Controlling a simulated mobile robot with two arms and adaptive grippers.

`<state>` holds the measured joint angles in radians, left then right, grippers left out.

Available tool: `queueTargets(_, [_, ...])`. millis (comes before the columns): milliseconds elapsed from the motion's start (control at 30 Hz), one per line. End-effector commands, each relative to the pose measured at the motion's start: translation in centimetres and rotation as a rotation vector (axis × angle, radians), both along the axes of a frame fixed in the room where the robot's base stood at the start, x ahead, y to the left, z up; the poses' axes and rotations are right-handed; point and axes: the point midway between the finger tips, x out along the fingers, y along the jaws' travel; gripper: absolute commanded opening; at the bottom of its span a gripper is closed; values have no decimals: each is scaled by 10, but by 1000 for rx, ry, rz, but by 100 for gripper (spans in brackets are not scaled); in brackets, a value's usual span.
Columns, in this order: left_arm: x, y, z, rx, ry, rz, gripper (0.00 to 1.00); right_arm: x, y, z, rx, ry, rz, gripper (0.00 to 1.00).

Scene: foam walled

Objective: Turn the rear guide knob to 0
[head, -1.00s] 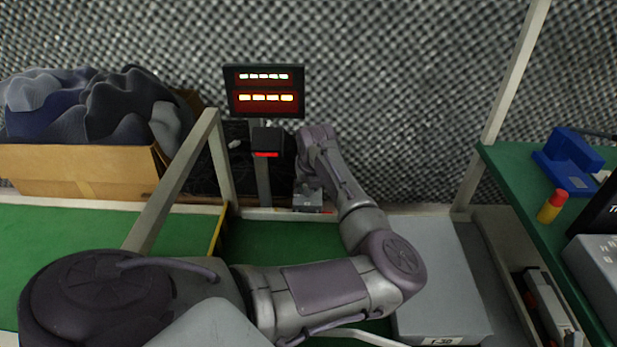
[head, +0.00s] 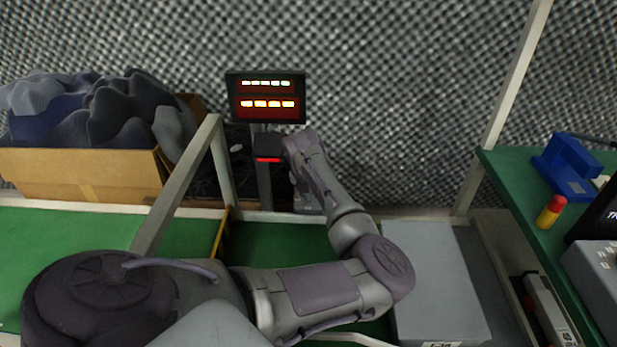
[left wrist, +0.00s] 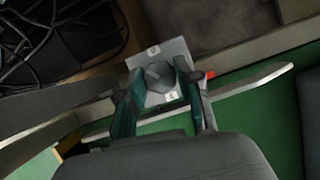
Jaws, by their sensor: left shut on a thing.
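The rear guide knob (left wrist: 160,76) is a dark grey faceted knob on a light grey plate (left wrist: 138,62) in the left wrist view. The plate has small white labels, too small to read, and a red tip (left wrist: 210,74) shows at its right. My left gripper (left wrist: 158,88) has one finger on each side of the knob and is shut on it. In the head view my left gripper (head: 307,200) is at the far rail, and the knob is hidden behind it. My right gripper is not in view.
A display with lit rows (head: 266,97) stands behind the rail on a post, close left of my left wrist. A cardboard box of dark foam (head: 80,175) is at the left. A grey box (head: 435,285) is right of my arm. Dark cables (left wrist: 45,35) lie beyond the rail.

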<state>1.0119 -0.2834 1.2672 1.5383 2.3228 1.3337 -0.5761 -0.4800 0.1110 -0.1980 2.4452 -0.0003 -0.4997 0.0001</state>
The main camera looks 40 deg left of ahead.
Motion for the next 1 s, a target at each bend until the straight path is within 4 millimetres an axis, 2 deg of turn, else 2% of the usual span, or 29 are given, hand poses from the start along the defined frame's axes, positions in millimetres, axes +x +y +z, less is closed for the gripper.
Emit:
queueTargets(167, [0, 0, 0, -1, 2, 0, 0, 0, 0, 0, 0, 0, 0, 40])
queueTargets(200, [0, 0, 0, -1, 2, 0, 39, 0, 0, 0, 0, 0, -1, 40])
queueTargets(333, [0, 0, 0, -1, 1, 1, 59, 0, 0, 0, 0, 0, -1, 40])
queueTargets(667, [-1, -1, 3, 0, 0, 1, 59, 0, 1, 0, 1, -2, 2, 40])
queueTargets(767, [-4, -3, 13, 0, -2, 3, 59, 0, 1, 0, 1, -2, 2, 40])
queueTargets(1000, [-17, -12, 50, 0, -2, 3, 59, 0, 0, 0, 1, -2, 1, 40])
